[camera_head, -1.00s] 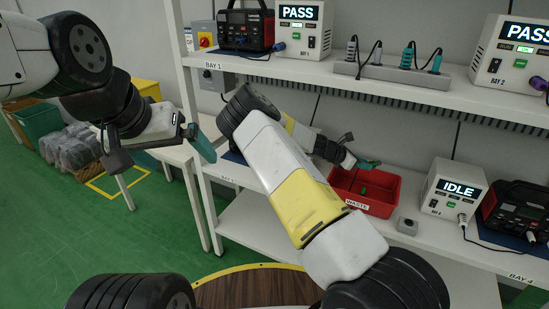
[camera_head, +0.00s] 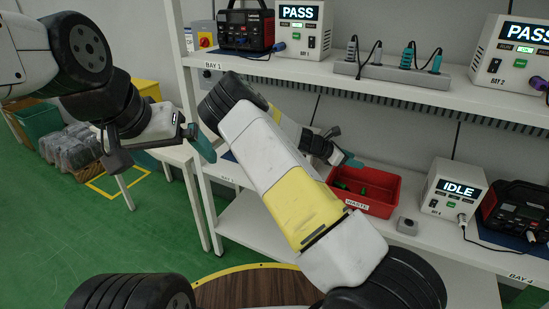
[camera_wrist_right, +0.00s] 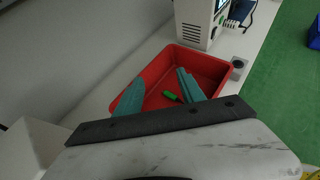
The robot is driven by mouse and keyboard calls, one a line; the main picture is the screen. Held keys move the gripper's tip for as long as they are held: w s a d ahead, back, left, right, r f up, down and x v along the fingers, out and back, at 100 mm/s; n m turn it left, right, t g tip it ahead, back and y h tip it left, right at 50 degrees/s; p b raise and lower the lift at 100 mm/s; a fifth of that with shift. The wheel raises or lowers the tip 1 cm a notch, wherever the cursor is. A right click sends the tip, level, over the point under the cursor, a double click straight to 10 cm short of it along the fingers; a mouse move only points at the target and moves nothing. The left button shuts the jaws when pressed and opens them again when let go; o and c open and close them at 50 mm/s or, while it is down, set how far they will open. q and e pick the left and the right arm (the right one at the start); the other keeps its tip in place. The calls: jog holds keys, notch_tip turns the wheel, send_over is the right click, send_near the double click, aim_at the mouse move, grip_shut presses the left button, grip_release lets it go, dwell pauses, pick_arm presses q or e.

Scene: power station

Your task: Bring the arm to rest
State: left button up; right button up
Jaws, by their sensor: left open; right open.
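My right arm reaches across the middle of the head view. Its gripper (camera_head: 345,147) is at the left rear of the red waste bin, apart from it and with nothing between the fingers. In the right wrist view the two teal fingertips of this gripper (camera_wrist_right: 160,92) stand apart above the red bin (camera_wrist_right: 214,68), and a small green piece (camera_wrist_right: 171,96) lies inside. My left gripper (camera_head: 197,142) is at the left in the head view, in front of the shelf post, with its teal fingertip showing and nothing visibly held.
The red waste bin (camera_head: 388,207) stands on the lower shelf, beside a white IDLE unit (camera_head: 452,190) and a small grey box (camera_head: 407,226). The upper shelf (camera_head: 330,72) holds PASS units and a power strip. Green floor (camera_head: 60,250) is clear at lower left.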

jog(key=shift+v, duration=0.85)
jog(key=s+a+r+m+t+y, duration=0.1)
jog(key=s+a+r+m+y, duration=0.3)
jog(key=s, duration=0.7)
jog(key=s+a+r+m+t+y, duration=0.1)
jog(key=s+a+r+m+y, duration=0.4)
jog(key=s+a+r+m, duration=0.3)
jog(key=s+a+r+m+t+y, duration=0.1)
jog(key=s+a+r+m+y, duration=0.4)
jog(key=s+r, duration=0.8)
jog(key=s+a+m, duration=0.1)
jog(key=m, duration=0.2)
jog(key=shift+s+a+r, duration=0.2)
jog(key=shift+r, duration=0.05)
